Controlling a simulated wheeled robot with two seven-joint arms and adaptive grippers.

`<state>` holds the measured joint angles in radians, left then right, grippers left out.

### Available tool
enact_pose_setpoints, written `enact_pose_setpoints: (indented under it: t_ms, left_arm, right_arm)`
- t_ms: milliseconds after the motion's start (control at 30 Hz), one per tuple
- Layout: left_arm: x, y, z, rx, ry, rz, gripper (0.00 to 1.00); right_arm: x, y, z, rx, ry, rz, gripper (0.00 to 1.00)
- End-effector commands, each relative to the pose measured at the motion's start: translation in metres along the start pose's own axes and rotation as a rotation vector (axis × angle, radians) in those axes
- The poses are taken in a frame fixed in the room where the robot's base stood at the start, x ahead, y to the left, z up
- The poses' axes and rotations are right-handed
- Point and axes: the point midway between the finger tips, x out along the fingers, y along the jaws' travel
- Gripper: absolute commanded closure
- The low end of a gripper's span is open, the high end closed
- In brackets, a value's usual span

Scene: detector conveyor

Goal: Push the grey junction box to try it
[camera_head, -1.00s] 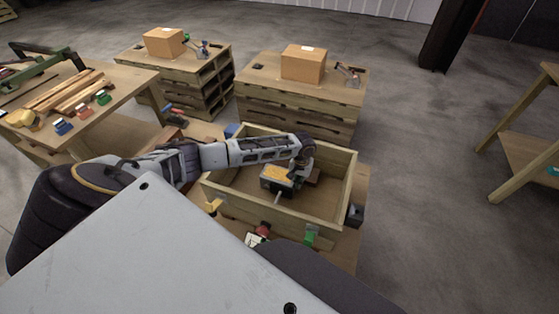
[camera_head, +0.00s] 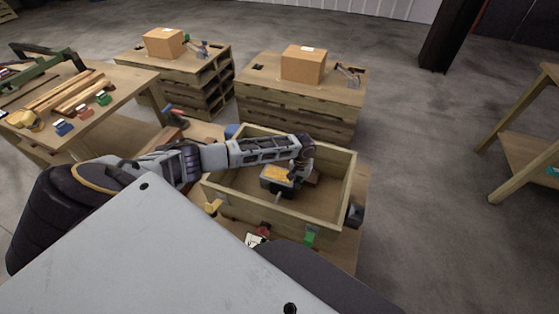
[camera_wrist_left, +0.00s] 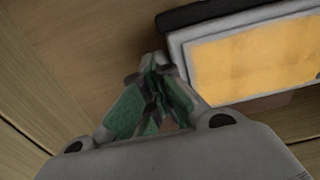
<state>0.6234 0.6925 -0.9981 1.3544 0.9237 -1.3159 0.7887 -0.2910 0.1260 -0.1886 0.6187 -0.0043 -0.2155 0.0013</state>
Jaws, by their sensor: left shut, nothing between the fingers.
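The grey junction box (camera_head: 277,187), with an orange-yellow top, sits inside the open wooden crate (camera_head: 240,206). In the left wrist view the box (camera_wrist_left: 180,50) is at the upper right, with its grey rim around the yellow face. My left gripper (camera_head: 297,177) reaches down into the crate at the box's right end in the head view, partly hidden by my wrist. In the wrist view the gripper (camera_wrist_left: 154,75) is shut and empty, its green-padded fingers together close beside the box's edge. I cannot tell whether they touch it. My right gripper is out of view.
A small brown block (camera_head: 313,178) lies near the gripper. Pallet stacks with cardboard boxes (camera_head: 303,64) stand behind; a workbench (camera_head: 130,84) is left.

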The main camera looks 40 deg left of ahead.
Motion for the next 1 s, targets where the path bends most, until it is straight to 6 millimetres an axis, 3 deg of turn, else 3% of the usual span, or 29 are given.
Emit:
enact_pose_setpoints:
  t_ms: [33,467,1000]
  left_arm:
    - [0.002,-0.009,0.000,-0.007,-0.003,-0.016,1.00]
    - [0.003,-0.010,0.000,-0.007,-0.003,-0.017,1.00]
    - [0.003,-0.010,0.000,-0.008,-0.004,-0.018,1.00]
  right_arm:
    - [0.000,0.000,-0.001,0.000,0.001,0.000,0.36]
    - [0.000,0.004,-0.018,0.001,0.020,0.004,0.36]
    - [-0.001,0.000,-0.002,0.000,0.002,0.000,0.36]
